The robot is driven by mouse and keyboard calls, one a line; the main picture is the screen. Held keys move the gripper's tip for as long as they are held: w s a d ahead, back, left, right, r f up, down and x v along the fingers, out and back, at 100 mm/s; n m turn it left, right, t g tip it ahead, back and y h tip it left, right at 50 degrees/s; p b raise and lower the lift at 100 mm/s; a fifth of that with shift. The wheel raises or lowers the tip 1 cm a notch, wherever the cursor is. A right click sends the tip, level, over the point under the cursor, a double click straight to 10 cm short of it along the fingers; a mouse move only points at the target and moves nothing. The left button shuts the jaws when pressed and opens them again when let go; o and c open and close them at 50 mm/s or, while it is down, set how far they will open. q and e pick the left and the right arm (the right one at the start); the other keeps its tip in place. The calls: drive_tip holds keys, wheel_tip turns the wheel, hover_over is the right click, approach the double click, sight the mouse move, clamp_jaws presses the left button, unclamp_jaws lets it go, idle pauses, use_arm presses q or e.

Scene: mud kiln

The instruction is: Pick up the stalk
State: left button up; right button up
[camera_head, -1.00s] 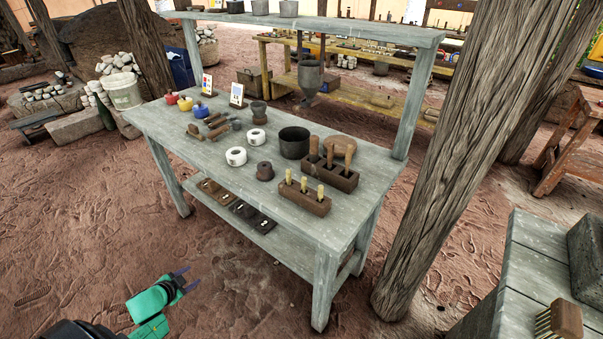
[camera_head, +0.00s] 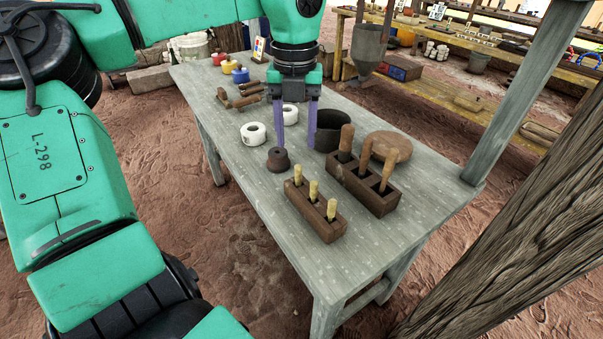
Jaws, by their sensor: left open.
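Three pale yellow stalks (camera_head: 313,190) stand upright in a small brown wooden block (camera_head: 322,222) near the front of the grey table. My left gripper (camera_head: 296,145) hangs over the table with its two purple fingers pointing down, open, with nothing between them. It appears behind the block with the stalks, apart from it. Its fingers overlap the view of a dark pot (camera_head: 332,128) and come close to a small dark brown knobbed piece (camera_head: 278,162). My right gripper is out of view.
A larger wooden block (camera_head: 378,198) with several brown handles stands right of the stalks, beside a round wooden disc (camera_head: 390,147). White rings (camera_head: 253,134) and coloured pots (camera_head: 240,75) lie further back. The grey table (camera_head: 410,222) is clear at its front right. A thick post (camera_head: 510,235) stands at the right.

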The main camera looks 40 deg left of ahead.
sight(298, 166)
use_arm(q)
wheel_tip(298, 166, down, 10)
drive_tip(key=shift+d+r, duration=0.15)
drive_tip(key=shift+r, duration=0.1)
clamp_jaws()
